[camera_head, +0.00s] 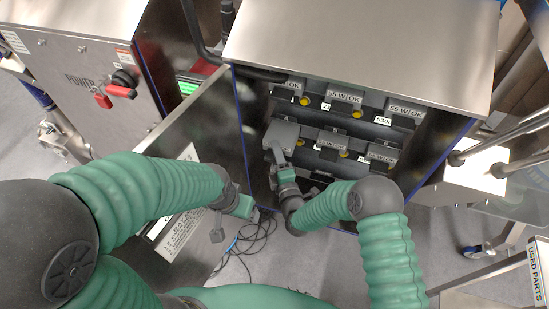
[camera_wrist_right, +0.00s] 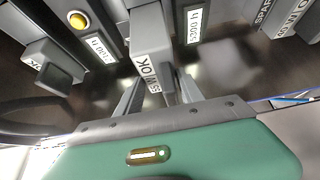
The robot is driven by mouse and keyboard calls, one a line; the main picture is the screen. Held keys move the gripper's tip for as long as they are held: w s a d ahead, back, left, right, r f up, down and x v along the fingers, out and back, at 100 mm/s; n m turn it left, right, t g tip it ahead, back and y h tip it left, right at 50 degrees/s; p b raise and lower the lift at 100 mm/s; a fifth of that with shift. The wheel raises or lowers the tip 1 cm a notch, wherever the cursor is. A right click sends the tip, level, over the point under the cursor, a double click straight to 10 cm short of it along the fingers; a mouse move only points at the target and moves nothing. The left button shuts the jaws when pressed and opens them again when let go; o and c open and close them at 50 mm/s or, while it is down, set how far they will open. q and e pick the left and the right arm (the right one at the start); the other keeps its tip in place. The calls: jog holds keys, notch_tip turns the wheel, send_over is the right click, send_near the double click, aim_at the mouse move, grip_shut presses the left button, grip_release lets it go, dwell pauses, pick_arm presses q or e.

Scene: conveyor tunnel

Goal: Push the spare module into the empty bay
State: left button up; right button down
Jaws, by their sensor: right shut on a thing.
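A grey module (camera_head: 283,134) is at the left end of the lower row in the open cabinet. My right gripper (camera_head: 277,156) is shut on it from the front. In the right wrist view, the same module (camera_wrist_right: 151,50), with a "W|OK" label, sits between the two fingers (camera_wrist_right: 158,95). Its back end is out of view, so I cannot tell how deep it sits. The bay around it is mostly hidden by the module and gripper. My left gripper (camera_head: 240,206) hangs beside the cabinet's open door, apart from the modules; its fingers are not clear.
Several other grey modules (camera_head: 345,96) fill the upper row and the rest of the lower row (camera_head: 381,153), close beside the held one. The metal door (camera_head: 205,125) stands open at left. A control box (camera_head: 90,75) with a red switch is further left. Cables (camera_head: 250,240) lie on the floor.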

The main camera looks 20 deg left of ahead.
aim_at(282, 138)
jog(key=shift+w+d+b, duration=0.1)
jog(key=shift+w+b, duration=1.65)
jog(key=shift+w, duration=1.5)
jog(key=shift+r, duration=0.15)
jog(key=c, duration=0.7)
grip_release()
jog(key=shift+o, duration=0.2)
jog(key=p+v, duration=0.3)
jog(key=v, duration=1.4)
jog(key=shift+w, duration=0.15)
